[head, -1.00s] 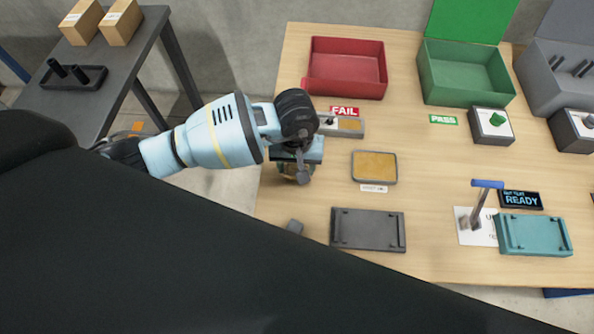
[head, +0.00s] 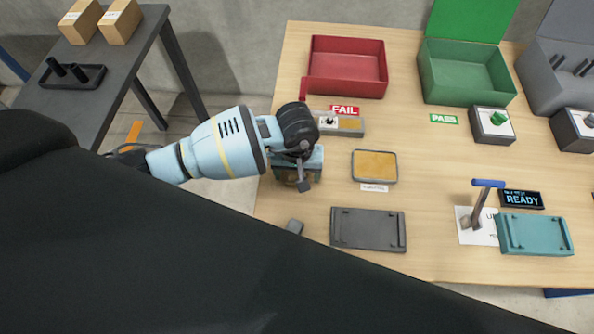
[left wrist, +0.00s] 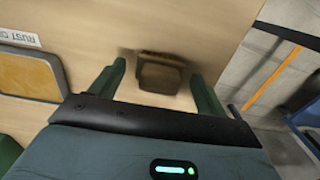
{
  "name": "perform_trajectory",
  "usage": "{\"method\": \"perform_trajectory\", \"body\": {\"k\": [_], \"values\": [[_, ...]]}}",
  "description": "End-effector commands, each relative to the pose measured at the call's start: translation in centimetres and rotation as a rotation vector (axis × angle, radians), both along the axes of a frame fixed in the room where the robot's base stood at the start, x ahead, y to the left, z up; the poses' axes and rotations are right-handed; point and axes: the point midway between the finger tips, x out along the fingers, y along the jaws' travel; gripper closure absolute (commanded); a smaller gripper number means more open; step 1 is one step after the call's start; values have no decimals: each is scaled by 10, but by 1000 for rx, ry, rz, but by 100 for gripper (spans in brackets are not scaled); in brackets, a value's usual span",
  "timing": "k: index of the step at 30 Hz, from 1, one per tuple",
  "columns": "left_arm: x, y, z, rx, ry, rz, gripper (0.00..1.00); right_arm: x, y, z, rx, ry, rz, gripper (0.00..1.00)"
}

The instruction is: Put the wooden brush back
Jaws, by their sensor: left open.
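My left gripper (head: 299,172) is over the left part of the wooden table, pointing down. In the left wrist view its two green fingers (left wrist: 158,71) are spread apart. A small brown, blocky object (left wrist: 160,75) shows between and beyond the fingers, with nothing seen clamped. It looks like the wooden brush, but it is blurred and its shape is hard to make out. In the head view this brown object (head: 297,181) is mostly hidden under my gripper. My right gripper is not in view.
A tan pad in a grey frame (head: 375,166) lies right of my gripper. A dark fixture plate (head: 368,230) and a small grey block (head: 294,227) lie nearer. A switch box (head: 341,125) and red bin (head: 346,68) stand behind. A blue-handled lever (head: 482,203) stands further right.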

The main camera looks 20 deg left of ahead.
Motion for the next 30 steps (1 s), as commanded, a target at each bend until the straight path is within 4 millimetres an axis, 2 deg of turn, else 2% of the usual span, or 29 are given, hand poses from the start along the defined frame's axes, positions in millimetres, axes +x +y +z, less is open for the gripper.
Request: {"method": "perform_trajectory", "body": {"k": [5,8,21,25,30], "values": [[0,0,3,-1,0,0,24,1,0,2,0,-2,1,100],[1,0,12,0,-3,0,24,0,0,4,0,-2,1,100],[1,0,95,0,-4,-1,24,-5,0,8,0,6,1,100],[1,0,111,0,-3,-1,24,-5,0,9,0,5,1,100],[0,0,122,0,0,0,24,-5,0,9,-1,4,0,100]]}}
